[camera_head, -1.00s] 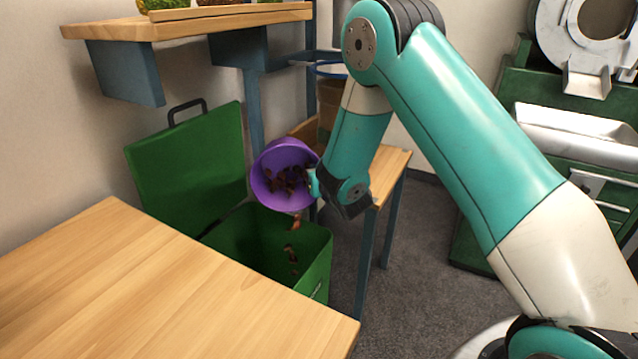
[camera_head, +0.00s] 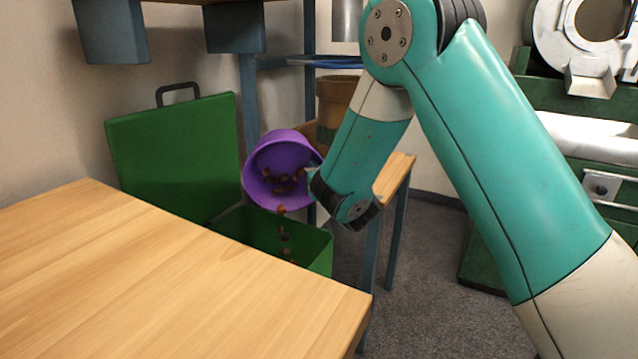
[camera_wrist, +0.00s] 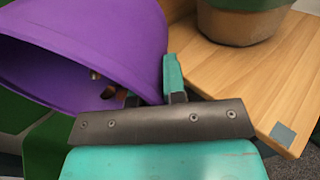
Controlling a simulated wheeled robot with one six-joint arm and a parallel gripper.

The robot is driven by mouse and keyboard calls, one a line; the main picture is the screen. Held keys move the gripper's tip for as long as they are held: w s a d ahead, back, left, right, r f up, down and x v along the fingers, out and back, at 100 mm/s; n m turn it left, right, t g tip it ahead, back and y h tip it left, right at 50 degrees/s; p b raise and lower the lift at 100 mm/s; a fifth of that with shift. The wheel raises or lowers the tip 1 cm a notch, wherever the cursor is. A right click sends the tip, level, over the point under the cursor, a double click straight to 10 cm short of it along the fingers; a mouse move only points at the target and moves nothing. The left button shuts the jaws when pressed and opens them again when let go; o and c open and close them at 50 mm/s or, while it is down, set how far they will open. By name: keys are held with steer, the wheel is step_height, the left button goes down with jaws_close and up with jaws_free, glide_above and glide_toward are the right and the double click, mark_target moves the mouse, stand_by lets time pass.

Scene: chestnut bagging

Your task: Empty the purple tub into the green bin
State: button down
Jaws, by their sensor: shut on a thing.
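The purple tub (camera_head: 283,152) is tipped on its side above the green bin (camera_head: 321,252), its mouth facing the head camera and downward. Several brown chestnuts (camera_head: 290,182) lie inside the tub, and a few are falling from its lower rim into the bin. My gripper (camera_head: 316,180) is shut on the tub's rim at its right side. In the wrist view the tub (camera_wrist: 95,45) fills the upper left, with its wall between my gripper's fingers (camera_wrist: 152,95). The bin's floor is hidden behind the near table.
The bin's green lid (camera_head: 175,155) stands open behind it. A wooden table (camera_head: 170,275) fills the near left. A small wooden stand (camera_head: 396,175) with a brown pot (camera_head: 336,100) is right of the tub. Green machinery (camera_head: 560,95) stands at the far right.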

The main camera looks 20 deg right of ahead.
steer(key=shift+s+a+f+t+b, duration=0.1)
steer(key=shift+s+f+t+b, duration=0.2)
steer(key=shift+b, duration=1)
steer(key=shift+s+a+r+t+b, duration=0.1)
steer(key=shift+t+b, duration=0.3)
steer(key=shift+b, duration=0.9)
steer(key=shift+s+b, duration=0.1)
steer(key=shift+b, duration=0.45)
steer(key=t+b, duration=0.1)
steer(key=b, duration=0.1)
steer(key=shift+s+r+b, duration=0.25)
steer(key=shift+b, duration=0.05)
steer(key=shift+r+p, duration=0.2)
steer(key=shift+p, duration=0.2)
